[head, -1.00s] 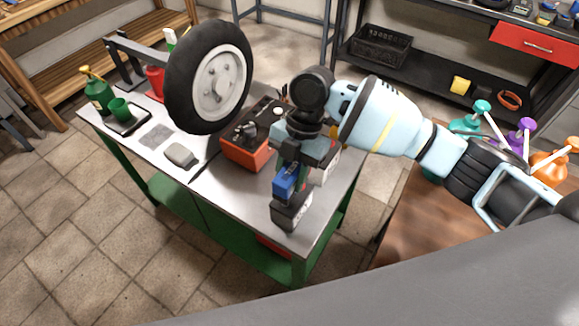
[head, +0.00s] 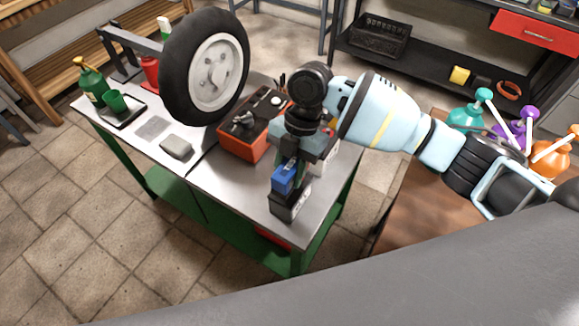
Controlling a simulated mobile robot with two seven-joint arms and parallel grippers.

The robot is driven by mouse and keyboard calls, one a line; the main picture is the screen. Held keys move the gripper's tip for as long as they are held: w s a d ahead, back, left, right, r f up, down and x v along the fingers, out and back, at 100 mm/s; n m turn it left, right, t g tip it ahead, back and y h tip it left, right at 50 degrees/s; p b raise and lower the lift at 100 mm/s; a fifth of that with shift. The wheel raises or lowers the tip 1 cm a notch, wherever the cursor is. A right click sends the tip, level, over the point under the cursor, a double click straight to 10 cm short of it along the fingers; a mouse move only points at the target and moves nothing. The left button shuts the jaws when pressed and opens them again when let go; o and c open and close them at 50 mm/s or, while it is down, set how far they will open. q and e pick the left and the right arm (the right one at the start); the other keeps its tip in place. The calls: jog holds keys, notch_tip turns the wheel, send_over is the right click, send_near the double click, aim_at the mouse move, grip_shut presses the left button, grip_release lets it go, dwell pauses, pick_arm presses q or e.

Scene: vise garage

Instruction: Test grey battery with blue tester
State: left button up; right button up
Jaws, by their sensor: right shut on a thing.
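A blue tester (head: 284,179) is in my right gripper (head: 288,164), which points down over the near right part of the metal-topped table. The fingers are partly hidden by the wrist above them. Directly below the tester in the picture is a dark grey battery (head: 287,206), near the table's front edge. The tester overlaps the battery's upper part in this view. I cannot tell whether the two touch. My left gripper is out of view.
A large wheel (head: 212,75), a grey block (head: 176,147) and a green bottle (head: 91,83) are farther left. The metal tabletop (head: 238,188) left of the battery is clear. Spray bottles stand on the wooden table (head: 414,219) at right.

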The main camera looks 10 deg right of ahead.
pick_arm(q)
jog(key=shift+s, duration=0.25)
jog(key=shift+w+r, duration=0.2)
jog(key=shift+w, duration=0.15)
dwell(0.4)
pick_arm(e)
jog(key=shift+f, duration=0.2)
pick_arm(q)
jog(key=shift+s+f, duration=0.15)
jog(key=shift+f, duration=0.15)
pick_arm(e)
jog(key=shift+f, duration=0.6)
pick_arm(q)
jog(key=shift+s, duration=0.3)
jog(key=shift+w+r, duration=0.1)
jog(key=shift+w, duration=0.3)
pick_arm(e)
jog(key=shift+f, duration=0.35)
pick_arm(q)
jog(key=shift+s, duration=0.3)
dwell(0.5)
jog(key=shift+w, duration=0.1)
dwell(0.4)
